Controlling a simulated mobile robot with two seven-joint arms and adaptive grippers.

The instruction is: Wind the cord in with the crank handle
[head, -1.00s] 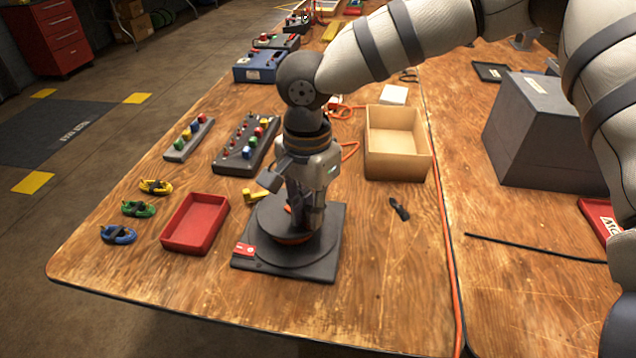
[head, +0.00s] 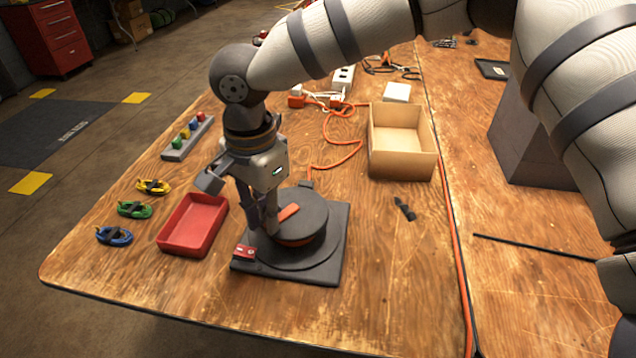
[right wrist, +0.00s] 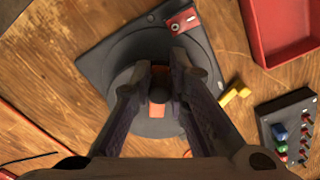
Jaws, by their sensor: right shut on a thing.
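The cord reel is a dark round disc (head: 312,214) on a square dark base plate (head: 325,272), with orange cord (head: 296,242) showing under the disc. An orange crank arm (head: 289,212) lies across its top. My right gripper (head: 268,230) is over the front-left part of the disc, pointing down. In the right wrist view its fingers (right wrist: 160,88) are shut on the dark round crank knob (right wrist: 159,95), with orange of the crank arm beside it. The head view hides the knob behind the fingers. My left gripper is not in view.
A red tray (head: 193,226) stands left of the reel, with small cord bundles (head: 133,209) beyond it. A wooden box (head: 402,147) is at the back right. Loose orange cord (head: 350,152) runs behind the reel. A small black item (head: 404,209) lies to the right.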

